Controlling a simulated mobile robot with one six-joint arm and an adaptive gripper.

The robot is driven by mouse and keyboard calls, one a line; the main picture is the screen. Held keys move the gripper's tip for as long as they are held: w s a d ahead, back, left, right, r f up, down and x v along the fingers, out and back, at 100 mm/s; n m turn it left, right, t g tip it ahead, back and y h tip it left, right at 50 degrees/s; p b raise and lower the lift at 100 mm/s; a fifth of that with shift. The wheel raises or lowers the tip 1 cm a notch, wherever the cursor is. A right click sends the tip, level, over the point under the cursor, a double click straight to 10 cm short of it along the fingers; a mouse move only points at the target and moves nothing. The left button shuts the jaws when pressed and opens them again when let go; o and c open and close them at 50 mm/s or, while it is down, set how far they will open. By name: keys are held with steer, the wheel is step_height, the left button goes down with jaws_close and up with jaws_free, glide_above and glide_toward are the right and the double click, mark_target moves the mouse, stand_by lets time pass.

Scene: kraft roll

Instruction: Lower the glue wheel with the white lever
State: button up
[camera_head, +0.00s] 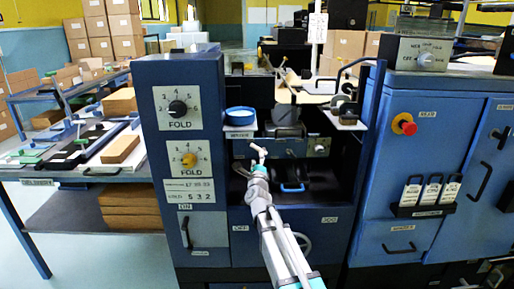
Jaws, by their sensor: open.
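My gripper (257,151) is open at the end of my arm, in front of the dark recess in the middle of the blue machine. Nothing shows between its fingers. I cannot clearly make out a white lever; it may be hidden behind my gripper or too small to tell. The glue wheel is also not clear. A dark round part (348,110) sits on a small white shelf to the right of the recess, but I cannot tell whether it is the wheel.
The left panel has a black FOLD knob (178,108) and a yellow knob (188,159). A blue bowl (240,116) sits above the recess. A blue handle (292,187) lies inside it. A red stop button (404,124) is on the right cabinet. A cluttered table (95,172) stands left.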

mark_target(257, 148)
steer(key=p+x, duration=0.1)
steer(key=x, duration=0.5)
steer(key=shift+w, duration=0.4)
jaws_close()
